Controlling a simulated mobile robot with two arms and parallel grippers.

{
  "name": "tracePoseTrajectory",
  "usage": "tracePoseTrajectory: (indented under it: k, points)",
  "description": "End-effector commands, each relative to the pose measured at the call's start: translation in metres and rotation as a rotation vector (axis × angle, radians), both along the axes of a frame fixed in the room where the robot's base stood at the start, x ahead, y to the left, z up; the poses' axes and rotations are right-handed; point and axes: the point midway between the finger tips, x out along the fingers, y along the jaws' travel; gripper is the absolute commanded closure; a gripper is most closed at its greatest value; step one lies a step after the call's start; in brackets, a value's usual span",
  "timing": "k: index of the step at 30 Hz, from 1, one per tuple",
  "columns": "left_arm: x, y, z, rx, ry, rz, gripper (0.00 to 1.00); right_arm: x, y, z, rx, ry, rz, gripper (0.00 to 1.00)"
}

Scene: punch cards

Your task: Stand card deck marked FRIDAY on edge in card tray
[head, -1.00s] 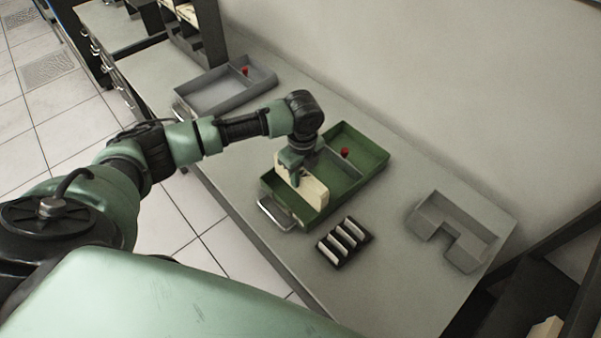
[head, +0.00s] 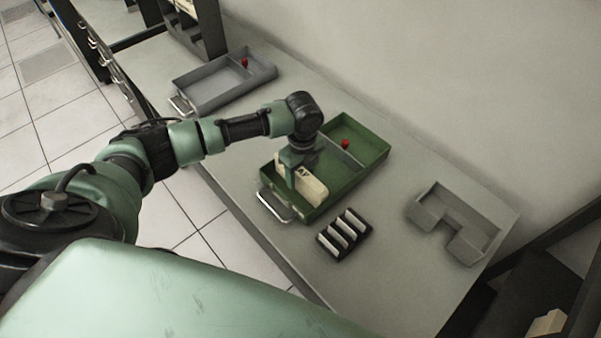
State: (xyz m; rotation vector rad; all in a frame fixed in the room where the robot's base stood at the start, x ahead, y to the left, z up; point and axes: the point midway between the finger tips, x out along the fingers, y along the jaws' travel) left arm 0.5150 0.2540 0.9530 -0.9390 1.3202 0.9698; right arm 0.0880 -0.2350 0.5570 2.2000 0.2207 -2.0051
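The card deck (head: 313,189) is a cream block with dark letters ending in "AY" on its face; the rest of the marking is hidden by my gripper. It is on edge in the near compartment of the green card tray (head: 366,172). My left gripper (head: 291,178) comes down from above with a finger across the deck's near face and appears shut on it. The far finger is hidden. Whether the deck touches the tray floor cannot be seen. My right gripper is out of view.
A grey tray (head: 207,96) with a red knob stands behind on the left. A black rack (head: 344,236) with several pale cards sits in front of the green tray. A grey U-shaped holder (head: 478,247) is at the right. Bare grey tabletop lies between them.

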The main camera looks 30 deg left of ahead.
Motion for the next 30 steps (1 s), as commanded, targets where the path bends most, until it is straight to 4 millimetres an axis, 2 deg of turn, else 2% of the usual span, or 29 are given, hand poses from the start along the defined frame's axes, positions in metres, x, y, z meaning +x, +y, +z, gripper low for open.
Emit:
tracePoseTrajectory:
  k: [8, 21, 30]
  points:
    - [0.0, 0.0, 0.004, 0.001, 0.001, 0.0, 0.47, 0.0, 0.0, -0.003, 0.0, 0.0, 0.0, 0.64]
    - [0.0, -0.003, 0.07, -0.001, -0.002, 0.0, 0.47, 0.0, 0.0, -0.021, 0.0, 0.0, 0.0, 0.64]
    - [-0.001, -0.002, 0.078, 0.0, 0.0, 0.0, 0.47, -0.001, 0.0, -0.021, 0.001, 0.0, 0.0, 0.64]
